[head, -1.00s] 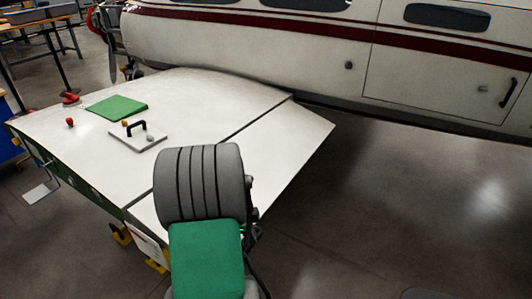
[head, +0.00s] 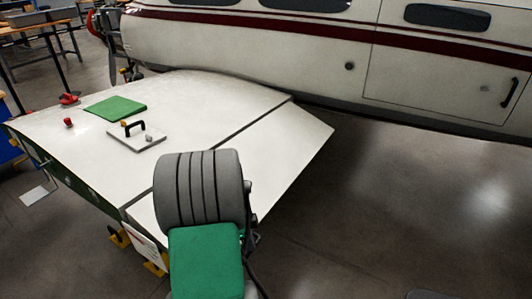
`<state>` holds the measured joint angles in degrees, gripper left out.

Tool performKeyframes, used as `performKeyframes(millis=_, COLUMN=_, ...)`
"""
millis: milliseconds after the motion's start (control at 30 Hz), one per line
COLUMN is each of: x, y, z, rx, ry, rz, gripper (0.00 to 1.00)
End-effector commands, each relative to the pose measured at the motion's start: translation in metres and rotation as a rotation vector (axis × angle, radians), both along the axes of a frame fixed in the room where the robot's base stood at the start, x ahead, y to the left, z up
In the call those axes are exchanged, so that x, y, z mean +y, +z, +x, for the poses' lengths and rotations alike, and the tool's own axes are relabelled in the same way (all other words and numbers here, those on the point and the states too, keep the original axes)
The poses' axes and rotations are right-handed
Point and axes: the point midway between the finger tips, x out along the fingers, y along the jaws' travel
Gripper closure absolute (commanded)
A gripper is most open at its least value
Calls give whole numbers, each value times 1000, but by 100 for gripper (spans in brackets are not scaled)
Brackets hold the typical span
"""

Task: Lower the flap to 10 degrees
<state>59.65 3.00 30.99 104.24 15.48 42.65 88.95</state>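The flap (head: 285,146) is the white rear panel of the wing, set off by a dark seam from the fixed wing (head: 190,98). Its far corner stands out over the floor at the right. I cannot read its angle from this view. My arm, grey and green, covers the near middle of the flap. My gripper does not show; it is hidden behind the arm or out of frame, so whether it touches the flap cannot be seen.
On the wing lie a green pad (head: 115,108) and a white plate with a black handle (head: 136,136). The white fuselage (head: 260,45) runs along the back. Yellow supports (head: 118,238) and a placard (head: 146,246) are by the wing's near end. Floor (head: 410,210) is clear at right.

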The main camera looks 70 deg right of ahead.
Motion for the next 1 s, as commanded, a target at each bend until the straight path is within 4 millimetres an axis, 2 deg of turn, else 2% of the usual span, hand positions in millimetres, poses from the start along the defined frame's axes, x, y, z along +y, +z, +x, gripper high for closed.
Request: performKeyframes(millis=1000, x=0, y=94, z=0, rx=0, ry=0, rz=-1, gripper=100)
